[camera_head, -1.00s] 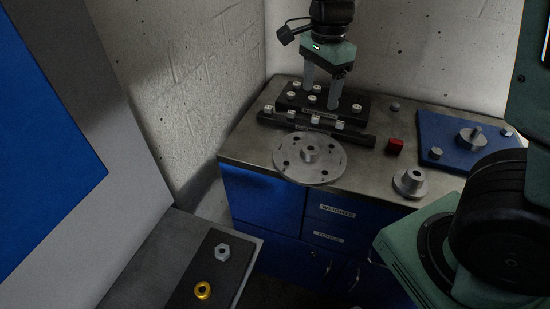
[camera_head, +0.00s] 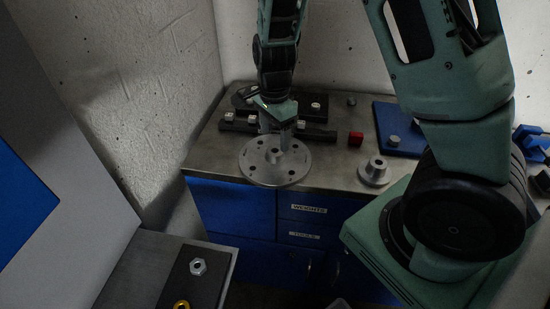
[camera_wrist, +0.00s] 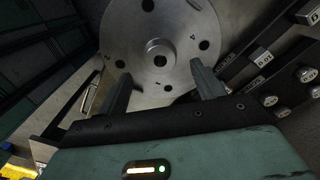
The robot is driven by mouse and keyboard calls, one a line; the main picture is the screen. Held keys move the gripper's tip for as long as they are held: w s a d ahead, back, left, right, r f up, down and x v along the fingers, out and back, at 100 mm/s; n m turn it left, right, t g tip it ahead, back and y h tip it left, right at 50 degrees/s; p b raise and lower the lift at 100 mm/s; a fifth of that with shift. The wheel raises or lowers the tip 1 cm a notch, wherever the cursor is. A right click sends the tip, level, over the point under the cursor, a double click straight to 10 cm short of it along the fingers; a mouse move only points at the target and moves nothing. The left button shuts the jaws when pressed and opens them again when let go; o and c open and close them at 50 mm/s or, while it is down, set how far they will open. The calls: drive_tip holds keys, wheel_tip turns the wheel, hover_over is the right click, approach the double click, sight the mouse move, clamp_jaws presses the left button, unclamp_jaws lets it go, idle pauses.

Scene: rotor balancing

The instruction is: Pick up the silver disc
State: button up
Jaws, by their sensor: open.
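The silver disc (camera_head: 262,173) is a flat round plate with several holes and a raised central hub. It lies at the front left of the metal bench and overhangs the front edge. In the wrist view the disc (camera_wrist: 135,38) fills the upper middle, with its hub just beyond the fingertips. My gripper (camera_head: 275,146) is open and empty, just behind and above the hub in the head view. In the wrist view its two fingers (camera_wrist: 160,75) are spread apart, one on each side of the hub's near side. I cannot tell whether they touch the disc.
A black rack (camera_head: 318,134) with small labelled weights stands behind the disc. A red block (camera_head: 356,138), a grey flanged hub (camera_head: 374,172) and a blue plate (camera_head: 383,115) are to the right. A side table (camera_head: 222,262) at lower left holds a nut (camera_head: 198,267) and a brass ring.

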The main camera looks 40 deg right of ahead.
sight(275, 146)
drive_tip(key=shift+d+f, duration=0.1)
drive_tip(key=shift+f, duration=2.3)
drive_tip(key=shift+r, duration=0.1)
clamp_jaws()
